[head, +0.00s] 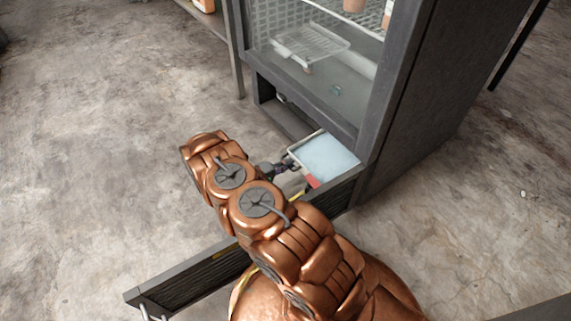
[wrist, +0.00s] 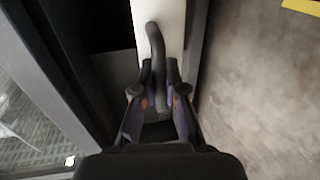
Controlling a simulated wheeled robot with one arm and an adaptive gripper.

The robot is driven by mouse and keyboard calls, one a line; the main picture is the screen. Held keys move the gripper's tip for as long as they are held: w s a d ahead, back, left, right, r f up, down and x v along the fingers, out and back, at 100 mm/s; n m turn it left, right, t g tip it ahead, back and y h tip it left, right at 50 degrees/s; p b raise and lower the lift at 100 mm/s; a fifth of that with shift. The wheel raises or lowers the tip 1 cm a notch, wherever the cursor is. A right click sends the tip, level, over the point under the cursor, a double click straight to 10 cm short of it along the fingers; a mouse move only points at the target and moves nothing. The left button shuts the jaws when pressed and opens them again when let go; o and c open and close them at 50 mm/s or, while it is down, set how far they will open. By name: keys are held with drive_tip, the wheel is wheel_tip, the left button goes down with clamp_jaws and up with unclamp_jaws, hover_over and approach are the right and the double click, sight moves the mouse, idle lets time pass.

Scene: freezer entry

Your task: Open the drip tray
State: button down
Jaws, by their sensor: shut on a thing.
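The drip tray (head: 305,143) is a pale tray holding light blue liquid. It sticks partly out of the low opening at the cabinet's base in the head view; its rear is hidden inside. Its white front (wrist: 172,22) with a dark curved handle (wrist: 157,50) shows in the wrist view. My gripper (head: 287,166) is at the front of the tray, and its fingers (wrist: 158,92) are closed around the handle in the wrist view. My arm hides part of the area before the tray.
A dark slatted panel (head: 190,282) stands swung open from the cabinet (head: 415,105), beneath and beside my arm. The cabinet holds wire shelves (head: 310,45) above. A red patch (head: 312,181) shows by the tray. Concrete floor (head: 90,150) is clear at left.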

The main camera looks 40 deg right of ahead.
drive_tip(key=shift+w, duration=0.1)
drive_tip(key=c, duration=1.2)
unclamp_jaws()
drive_tip(key=shift+a, duration=0.1)
drive_tip(key=a+r, duration=0.2)
drive_tip(key=a, duration=0.9)
drive_tip(key=shift+a+r, duration=0.15)
drive_tip(key=shift+a, duration=0.15)
